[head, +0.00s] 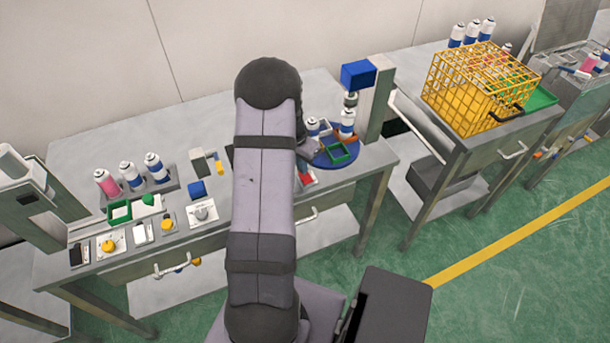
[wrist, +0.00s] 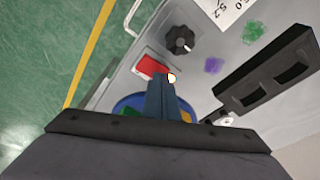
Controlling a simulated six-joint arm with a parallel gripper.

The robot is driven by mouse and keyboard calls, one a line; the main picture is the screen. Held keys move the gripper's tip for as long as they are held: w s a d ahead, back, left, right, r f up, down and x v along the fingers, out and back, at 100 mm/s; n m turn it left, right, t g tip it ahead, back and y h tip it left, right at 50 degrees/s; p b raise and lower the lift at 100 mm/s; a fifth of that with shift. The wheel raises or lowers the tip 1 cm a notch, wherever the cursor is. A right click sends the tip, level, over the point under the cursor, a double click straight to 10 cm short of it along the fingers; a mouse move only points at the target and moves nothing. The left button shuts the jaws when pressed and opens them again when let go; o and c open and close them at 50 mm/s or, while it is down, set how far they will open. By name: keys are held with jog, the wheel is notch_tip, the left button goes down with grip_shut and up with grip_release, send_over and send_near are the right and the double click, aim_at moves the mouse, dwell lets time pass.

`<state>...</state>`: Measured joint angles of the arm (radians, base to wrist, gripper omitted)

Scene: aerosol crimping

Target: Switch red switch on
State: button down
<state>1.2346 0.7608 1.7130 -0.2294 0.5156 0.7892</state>
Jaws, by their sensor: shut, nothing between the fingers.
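The red switch (wrist: 151,66) is a red rectangle in a pale frame on the grey tabletop in the wrist view. It also shows in the head view as a small red patch (head: 305,178) just right of my arm. My gripper (wrist: 161,78) is shut and empty, with its fingers together. Its tips appear right beside the lower edge of the switch in the wrist view. I cannot tell whether they touch it. In the head view my arm hides most of my gripper and part of the switch area.
A black knob (wrist: 180,40) sits close to the switch. A blue round turntable (head: 325,159) holding cans and a green tray is behind it. A blue-topped post (head: 380,95) stands at the table's right end. A black slotted block (wrist: 265,75) lies to the right in the wrist view.

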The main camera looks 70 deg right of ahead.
jog(key=shift+r+p, duration=1.45)
jog(key=shift+r, duration=0.85)
notch_tip(320, 180, up, 5)
jog(key=p, duration=0.3)
